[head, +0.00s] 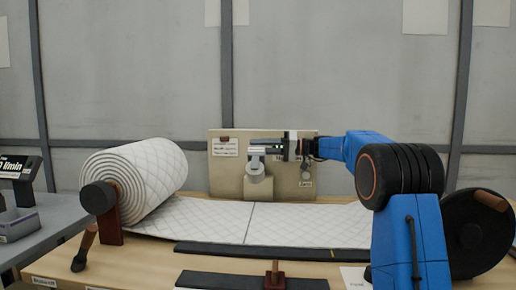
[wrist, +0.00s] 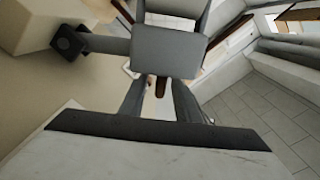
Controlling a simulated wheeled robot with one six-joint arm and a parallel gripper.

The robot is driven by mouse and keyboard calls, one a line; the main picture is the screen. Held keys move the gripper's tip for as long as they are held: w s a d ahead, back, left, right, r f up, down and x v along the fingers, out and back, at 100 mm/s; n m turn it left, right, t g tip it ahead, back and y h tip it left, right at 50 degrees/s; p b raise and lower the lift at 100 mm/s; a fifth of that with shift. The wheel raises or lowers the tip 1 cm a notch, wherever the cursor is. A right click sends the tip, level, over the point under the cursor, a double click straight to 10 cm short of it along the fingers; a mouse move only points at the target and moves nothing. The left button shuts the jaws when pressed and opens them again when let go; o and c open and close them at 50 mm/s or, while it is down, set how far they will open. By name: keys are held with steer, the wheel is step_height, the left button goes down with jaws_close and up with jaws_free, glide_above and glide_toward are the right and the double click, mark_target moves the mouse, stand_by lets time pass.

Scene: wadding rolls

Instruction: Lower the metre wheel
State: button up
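The metre wheel (head: 255,168) is a grey round piece with a short grey cylinder above it. It is in front of the beige board (head: 224,178) at the back of the table, over the quilted wadding. My gripper (head: 270,148) reaches in from the right, level with the cylinder. In the wrist view a grey block (wrist: 168,52) with a grey bar and dark knob (wrist: 66,42) lies across my gripper (wrist: 158,95). Its two fingers show a gap below the block. Their tips are hidden, so I cannot tell whether they grip it.
A wadding roll (head: 150,180) stands at the left, its sheet (head: 300,222) running across the table. Dark bars (head: 265,249) lie along the front. A dark disc with a brown handle (head: 490,200) is at right. A display (head: 15,168) stands far left.

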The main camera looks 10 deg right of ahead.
steer(key=shift+a, duration=0.15)
steer(key=shift+c, duration=0.3)
jaws_close()
